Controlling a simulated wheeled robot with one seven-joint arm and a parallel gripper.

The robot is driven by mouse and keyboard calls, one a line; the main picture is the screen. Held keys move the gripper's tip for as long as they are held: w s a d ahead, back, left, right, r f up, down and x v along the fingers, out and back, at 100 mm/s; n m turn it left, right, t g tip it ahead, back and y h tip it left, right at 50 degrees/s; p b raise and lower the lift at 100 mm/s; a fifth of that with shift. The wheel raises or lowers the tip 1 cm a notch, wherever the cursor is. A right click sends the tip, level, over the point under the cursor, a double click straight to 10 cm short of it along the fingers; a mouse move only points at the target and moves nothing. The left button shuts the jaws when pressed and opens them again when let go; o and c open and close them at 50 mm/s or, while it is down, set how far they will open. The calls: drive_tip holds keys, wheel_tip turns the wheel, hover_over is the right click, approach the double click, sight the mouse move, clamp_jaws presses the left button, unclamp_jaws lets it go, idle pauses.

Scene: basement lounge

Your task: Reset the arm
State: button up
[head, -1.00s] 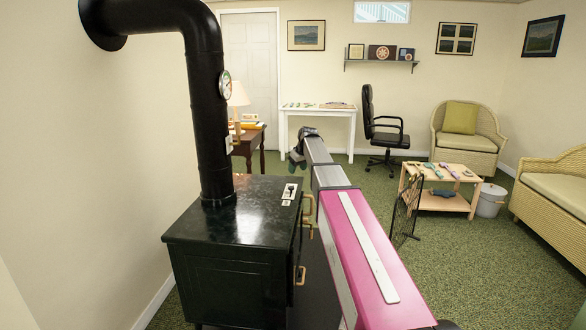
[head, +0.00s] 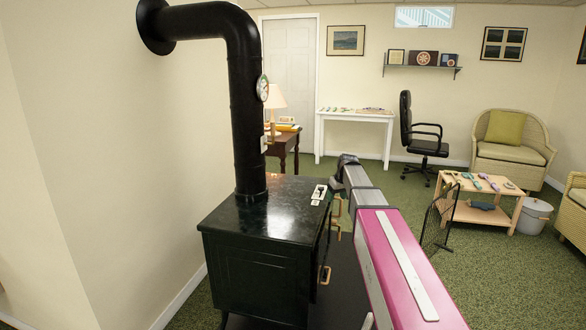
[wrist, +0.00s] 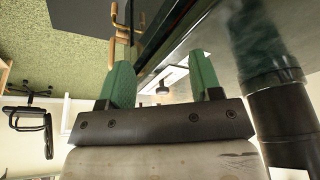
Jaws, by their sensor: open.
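My gripper (wrist: 160,66) shows in the wrist view with its two green fingers apart and nothing held between them. The wrist picture is upside down. Behind the fingers lie the black stove top and a pale switch plate (wrist: 168,78). In the head view my pink and grey arm reaches forward along the right side of the black stove (head: 262,215). Its far end is beyond the stove's back right corner, and the fingers cannot be made out there. The switch plate (head: 319,194) on the stove top is close to the arm.
A black stove pipe (head: 233,105) rises at the left near the wall. A black screen (head: 438,222) and a low wooden table (head: 508,207) stand right of the arm. A white desk (head: 355,116) and black office chair (head: 425,135) are further back. Green carpet is free at front right.

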drive_tip(key=s+f+m+g, duration=0.1)
drive_tip(key=s+f, duration=0.5)
drive_tip(key=s, duration=0.5)
drive_tip(key=s+f+m+g+h, duration=0.1)
drive_tip(key=s+f+m, duration=0.1)
drive_tip(key=s+f, duration=0.5)
drive_tip(key=s+f+m+g, duration=0.1)
drive_tip(key=s+f, duration=0.6)
drive_tip(key=s, duration=0.8)
drive_tip(key=shift+s+m+h, duration=0.15)
drive_tip(key=shift+m+h, duration=0.25)
drive_tip(key=shift+r, duration=0.1)
